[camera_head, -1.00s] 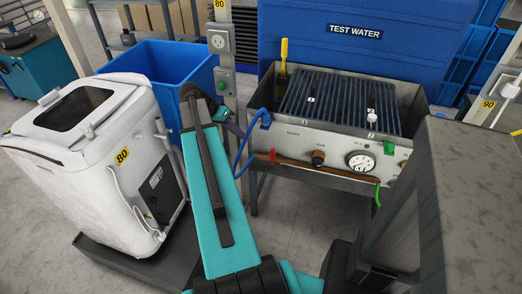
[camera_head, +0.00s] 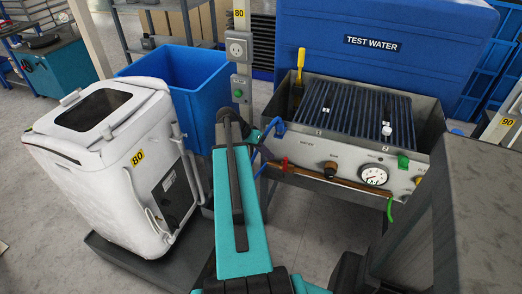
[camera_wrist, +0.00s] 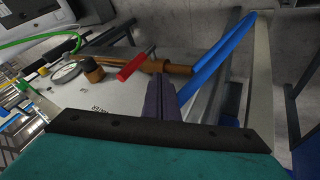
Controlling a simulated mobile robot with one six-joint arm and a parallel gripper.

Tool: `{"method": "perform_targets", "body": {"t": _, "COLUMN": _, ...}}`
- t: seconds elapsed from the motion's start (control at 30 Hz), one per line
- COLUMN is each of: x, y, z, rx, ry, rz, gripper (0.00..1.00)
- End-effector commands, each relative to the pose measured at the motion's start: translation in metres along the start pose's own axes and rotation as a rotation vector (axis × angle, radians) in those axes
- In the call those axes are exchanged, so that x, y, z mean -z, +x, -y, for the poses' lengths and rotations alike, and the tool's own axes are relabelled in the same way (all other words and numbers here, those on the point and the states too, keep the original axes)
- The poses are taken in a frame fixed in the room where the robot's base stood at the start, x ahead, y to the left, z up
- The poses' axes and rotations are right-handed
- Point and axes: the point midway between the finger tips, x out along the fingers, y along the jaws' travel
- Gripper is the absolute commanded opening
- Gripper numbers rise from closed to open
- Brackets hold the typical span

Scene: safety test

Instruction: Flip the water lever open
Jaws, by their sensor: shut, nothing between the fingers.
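A red lever (camera_head: 284,163) sits on the brown pipe (camera_head: 325,180) along the front of the test-water unit (camera_head: 310,147). In the wrist view the red lever (camera_wrist: 135,66) sticks out at an angle from the brown pipe (camera_wrist: 172,67), close beyond my fingers. My gripper (camera_wrist: 162,100) is shut and empty, with its dark fingers just short of the lever; I see no clear contact. In the head view my arm partly hides the gripper, near the unit's left front corner. A blue hose (camera_wrist: 218,58) runs right of the fingers in the wrist view.
A dial gauge (camera_head: 374,175), a brown knob (camera_head: 330,169) and a green handle (camera_head: 403,161) are on the front panel. A blue bin (camera_head: 195,85) and a white machine (camera_head: 105,165) stand at left. Floor (camera_head: 305,235) below the unit is open.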

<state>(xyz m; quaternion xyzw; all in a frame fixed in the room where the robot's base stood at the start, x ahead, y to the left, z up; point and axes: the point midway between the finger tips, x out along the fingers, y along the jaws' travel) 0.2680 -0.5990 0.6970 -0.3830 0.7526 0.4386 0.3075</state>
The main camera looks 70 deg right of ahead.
Motion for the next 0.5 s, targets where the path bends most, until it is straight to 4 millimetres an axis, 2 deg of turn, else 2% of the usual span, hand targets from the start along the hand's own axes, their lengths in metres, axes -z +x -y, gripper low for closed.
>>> {"method": "perform_targets", "body": {"t": 0.2, "x": -0.001, "y": 0.013, "z": -0.023, "rx": -0.001, "ry": 0.002, "rz": 0.001, "gripper": 0.00}}
{"method": "perform_targets", "body": {"t": 0.5, "x": 0.000, "y": 0.021, "z": -0.036, "rx": -0.001, "ry": 0.000, "rz": 0.001, "gripper": 0.00}}
